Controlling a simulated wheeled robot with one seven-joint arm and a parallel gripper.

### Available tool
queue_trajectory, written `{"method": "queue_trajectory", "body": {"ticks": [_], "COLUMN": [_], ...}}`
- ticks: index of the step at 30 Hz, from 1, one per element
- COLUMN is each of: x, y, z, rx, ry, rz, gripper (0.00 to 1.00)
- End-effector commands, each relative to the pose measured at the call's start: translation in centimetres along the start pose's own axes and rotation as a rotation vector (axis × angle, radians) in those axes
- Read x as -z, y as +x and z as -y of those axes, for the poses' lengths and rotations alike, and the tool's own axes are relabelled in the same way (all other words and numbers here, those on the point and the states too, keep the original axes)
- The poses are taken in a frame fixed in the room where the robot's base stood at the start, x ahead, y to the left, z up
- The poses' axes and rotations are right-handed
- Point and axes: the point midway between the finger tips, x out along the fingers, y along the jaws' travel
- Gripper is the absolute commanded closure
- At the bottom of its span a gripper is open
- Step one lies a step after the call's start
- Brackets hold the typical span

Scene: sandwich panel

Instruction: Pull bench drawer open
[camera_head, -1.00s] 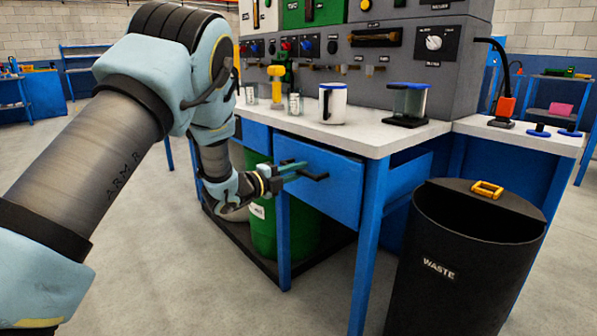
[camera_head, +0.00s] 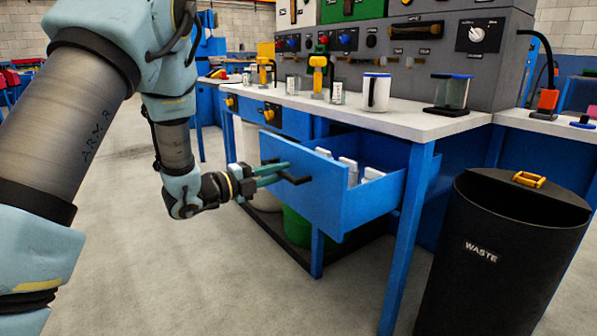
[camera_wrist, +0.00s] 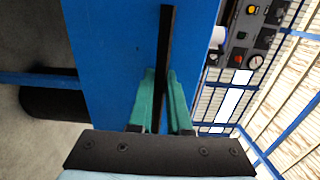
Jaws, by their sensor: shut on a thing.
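The blue bench drawer (camera_head: 325,198) stands well out from under the white bench top (camera_head: 395,118), and several white items (camera_head: 350,168) show inside it. Its black bar handle (camera_head: 295,180) is on the front face. My gripper (camera_head: 285,174) is at the handle, with its green fingers on either side of the bar. In the wrist view the blue drawer front (camera_wrist: 105,60) fills the middle, and the dark handle (camera_wrist: 166,45) runs between the two green fingers (camera_wrist: 160,95). The fingers are closed on the handle. The drawer's rear part is hidden under the bench top.
A black waste bin (camera_head: 490,255) stands to the right of the bench leg. A green container (camera_head: 298,228) sits below the drawer. A white mug (camera_head: 376,92) and a clear blue-lidded container (camera_head: 452,92) stand on the bench. The floor in front of the drawer is clear.

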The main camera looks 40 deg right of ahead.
Motion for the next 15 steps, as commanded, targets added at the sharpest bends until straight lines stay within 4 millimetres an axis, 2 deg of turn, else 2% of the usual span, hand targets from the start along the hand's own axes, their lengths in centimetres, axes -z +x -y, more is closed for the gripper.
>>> {"method": "queue_trajectory", "body": {"ticks": [1, 6, 15], "x": [-0.1, -0.1, -0.1], "y": [-0.9, -2.7, -3.6], "z": [-0.2, -0.2, -0.1], "rx": [-0.002, -0.002, -0.002], "ry": [0.0, 0.0, 0.0], "rz": [0.004, 0.002, 0.001], "gripper": [1.0, 1.0, 1.0]}}
